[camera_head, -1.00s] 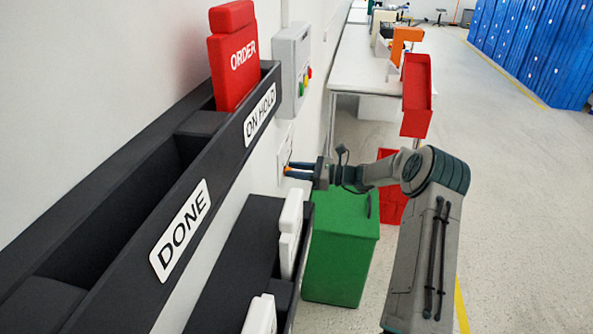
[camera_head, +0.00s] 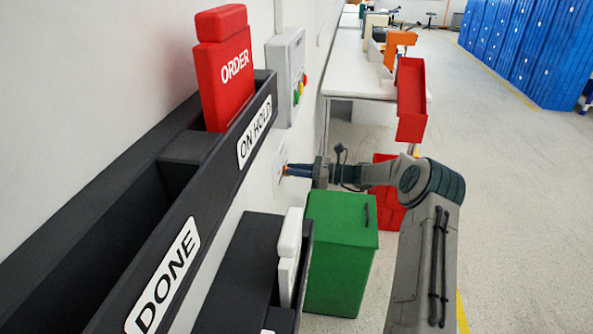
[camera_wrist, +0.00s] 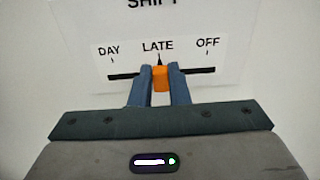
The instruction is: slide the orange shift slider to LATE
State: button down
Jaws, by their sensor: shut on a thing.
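The orange shift slider (camera_wrist: 160,78) sits on a dark horizontal track (camera_wrist: 200,71) on a white wall panel (camera_wrist: 225,35). The panel carries the labels DAY, LATE and OFF from left to right. The slider is under the LATE label (camera_wrist: 158,47), and the dark mark below that label lies just above it. My gripper (camera_wrist: 160,85) has its blue fingers on either side of the slider and is shut on it. In the head view my gripper (camera_head: 287,170) reaches the panel on the wall; the slider there is mostly hidden by the fingers.
A black rack (camera_head: 165,235) with ON HOLD and DONE labels holds a red ORDER card (camera_head: 225,75) at the left. A grey box with coloured buttons (camera_head: 287,75) is above the panel. A green bin (camera_head: 340,240) stands below my arm. Open floor lies to the right.

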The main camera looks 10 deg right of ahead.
jog(key=c, duration=1.4)
grip_release()
jog(key=shift+a, duration=0.15)
jog(key=shift+o, duration=0.2)
jog(key=shift+d, duration=0.2)
jog(key=b+v, duration=0.1)
jog(key=v, duration=1.2)
jog(key=shift+d, duration=0.35)
jog(key=shift+s+r, duration=0.1)
jog(key=shift+s, duration=0.05)
